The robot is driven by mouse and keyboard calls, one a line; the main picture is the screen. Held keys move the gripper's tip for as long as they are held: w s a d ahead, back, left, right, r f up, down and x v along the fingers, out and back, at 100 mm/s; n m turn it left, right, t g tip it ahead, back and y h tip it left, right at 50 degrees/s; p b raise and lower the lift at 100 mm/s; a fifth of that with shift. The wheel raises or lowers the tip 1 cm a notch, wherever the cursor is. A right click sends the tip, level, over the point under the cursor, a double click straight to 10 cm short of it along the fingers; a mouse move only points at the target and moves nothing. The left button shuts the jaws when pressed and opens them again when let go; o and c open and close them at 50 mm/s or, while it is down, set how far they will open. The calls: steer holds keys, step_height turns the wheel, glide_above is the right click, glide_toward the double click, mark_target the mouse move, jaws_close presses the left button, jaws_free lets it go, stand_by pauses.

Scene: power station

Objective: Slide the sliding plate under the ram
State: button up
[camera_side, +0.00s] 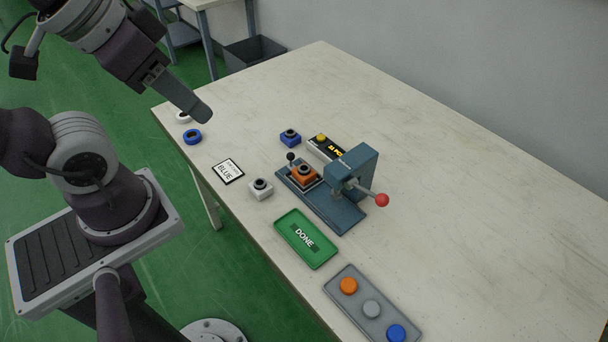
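The sliding plate (291,173) lies on the left part of the blue-grey press base (335,211). It has a small black-knobbed handle (291,157) and carries an orange block (305,178) with a dark ring on top. The press head with the ram (352,172) stands to the right of the plate, with a red-balled lever (381,200). The plate is beside the ram, not under it; the ram's underside is hidden. My gripper (204,113) is high at the upper left, away from the press. Its fingers overlap in this view, so their opening cannot be told.
A green DONE tray (305,239), a grey button panel (371,306), a BLUE card (228,171) and blue ring (192,137) lie around. The table's right side is clear.

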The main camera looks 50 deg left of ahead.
steer(key=shift+w, duration=0.25)
steer(key=c, duration=0.4)
steer(key=w+n+g, duration=0.1)
steer(key=w, duration=0.1)
steer(key=w+a+n+g, duration=0.1)
steer(key=w+n, duration=0.1)
steer(key=w, duration=0.1)
steer(key=w+a+n+h, duration=0.1)
steer(key=w+n, duration=0.1)
steer(key=shift+w+g, duration=0.3)
steer(key=shift+g, duration=0.1)
jaws_close()
steer(key=w+a+f+n+g+h, duration=0.25)
steer(key=w+a+f+n, duration=0.3)
steer(key=w+a, duration=0.3)
steer(key=w+a+f+n+h, duration=0.2)
steer(key=a+f+n, duration=0.3)
steer(key=a+f, duration=0.2)
steer(key=w+a+f+n+t+h, duration=0.1)
steer(key=w+a+f+n+h, duration=0.1)
steer(key=a+f+n, duration=0.2)
step_height(320, 180, down, 7)
steer(key=a, duration=0.3)
steer(key=shift+w+n, duration=0.35)
steer(key=shift+w, duration=0.05)
steer(key=shift+f, duration=0.1)
